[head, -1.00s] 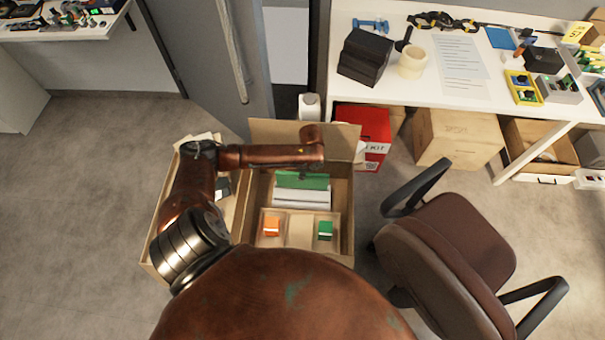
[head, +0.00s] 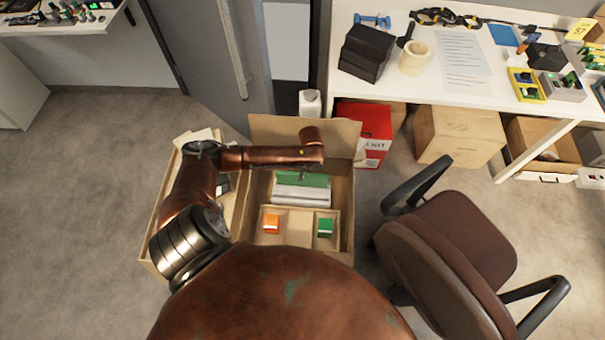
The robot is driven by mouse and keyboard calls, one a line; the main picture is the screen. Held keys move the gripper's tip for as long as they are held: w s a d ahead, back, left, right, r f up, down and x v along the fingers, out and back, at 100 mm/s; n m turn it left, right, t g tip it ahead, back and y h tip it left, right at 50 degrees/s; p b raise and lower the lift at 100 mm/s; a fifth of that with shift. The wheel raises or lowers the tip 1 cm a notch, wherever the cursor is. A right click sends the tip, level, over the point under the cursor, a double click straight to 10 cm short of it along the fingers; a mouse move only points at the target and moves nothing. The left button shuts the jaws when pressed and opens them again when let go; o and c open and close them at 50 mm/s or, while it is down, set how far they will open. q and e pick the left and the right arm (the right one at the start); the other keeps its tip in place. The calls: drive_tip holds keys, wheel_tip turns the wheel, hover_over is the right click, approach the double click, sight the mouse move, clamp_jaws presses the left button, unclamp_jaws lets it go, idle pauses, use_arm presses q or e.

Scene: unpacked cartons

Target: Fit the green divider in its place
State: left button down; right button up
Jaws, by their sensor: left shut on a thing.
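The green divider (head: 314,180) is an upright panel in the back part of an open cardboard carton (head: 348,215). My left arm reaches over the carton from the left. Its gripper (head: 303,176) points down and is mostly hidden under the wrist link. It is shut on the divider's top edge. Pale grey-white panels (head: 300,196) stand just in front of the divider. The divider's lower edge is hidden, so I cannot tell how deep it sits. My right gripper is not in view.
A cardboard tray in the carton's front holds an orange block (head: 271,224) and a green block (head: 325,227). A second carton (head: 152,238) stands at left, partly behind my arm. A red box (head: 369,125), a brown chair (head: 465,240) and a white bench (head: 445,90) are to the right.

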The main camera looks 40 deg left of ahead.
use_arm(q)
drive_tip(key=shift+f, duration=0.3)
drive_tip(key=c, duration=1.9)
unclamp_jaws()
wheel_tip(320, 180, up, 12)
drive_tip(key=d, duration=0.1)
drive_tip(key=shift+w, duration=0.45)
